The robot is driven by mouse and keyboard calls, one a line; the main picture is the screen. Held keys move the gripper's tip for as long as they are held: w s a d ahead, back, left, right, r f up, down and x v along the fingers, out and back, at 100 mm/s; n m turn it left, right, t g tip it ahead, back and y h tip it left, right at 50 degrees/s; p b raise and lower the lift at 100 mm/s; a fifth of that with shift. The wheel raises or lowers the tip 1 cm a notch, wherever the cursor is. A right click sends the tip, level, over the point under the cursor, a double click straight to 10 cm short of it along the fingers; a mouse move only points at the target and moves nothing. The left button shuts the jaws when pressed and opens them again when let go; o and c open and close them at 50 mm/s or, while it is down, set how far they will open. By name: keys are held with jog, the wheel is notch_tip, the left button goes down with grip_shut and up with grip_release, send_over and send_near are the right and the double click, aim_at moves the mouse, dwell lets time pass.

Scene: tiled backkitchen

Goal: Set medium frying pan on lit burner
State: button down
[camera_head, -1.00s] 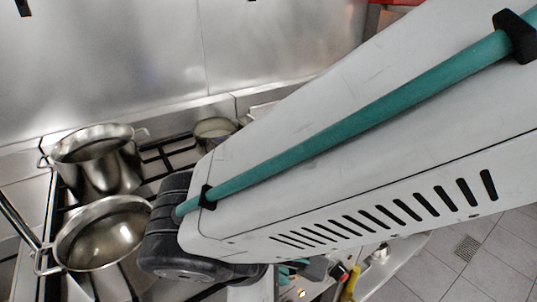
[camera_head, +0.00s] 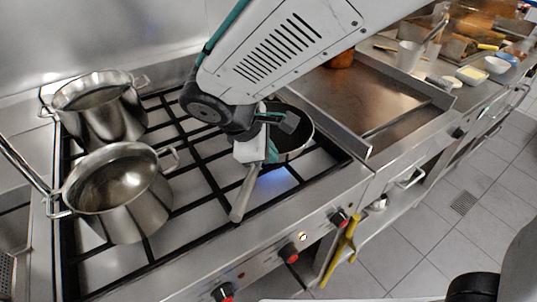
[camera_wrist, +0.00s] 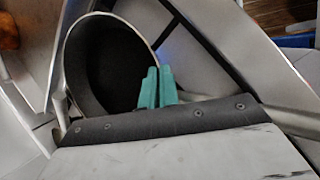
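The frying pan (camera_head: 294,135), with a dark inside and a pale metal rim, is at the right part of the stove in the head view. Its long grey handle (camera_head: 244,196) points toward the stove's front. A blue glow of a lit burner (camera_head: 270,184) shows just in front of the pan, beside the handle. My gripper (camera_head: 273,148) is at the handle side of the pan. In the wrist view, the green fingertips (camera_wrist: 156,88) are close together at the pan's (camera_wrist: 104,65) rim near the handle (camera_wrist: 288,121). The exact contact and the pan's underside are hidden.
Two steel pots, one at the back (camera_head: 99,112) and one in front (camera_head: 120,200), stand on the left of the stove (camera_head: 205,262). A flat griddle (camera_head: 365,95) with raised edges lies to the right.

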jog(key=shift+f, duration=1.5)
jog(key=shift+f, duration=0.15)
jog(key=c, duration=1.7)
grip_release()
jog(key=shift+s, duration=0.1)
jog(key=v, duration=1.2)
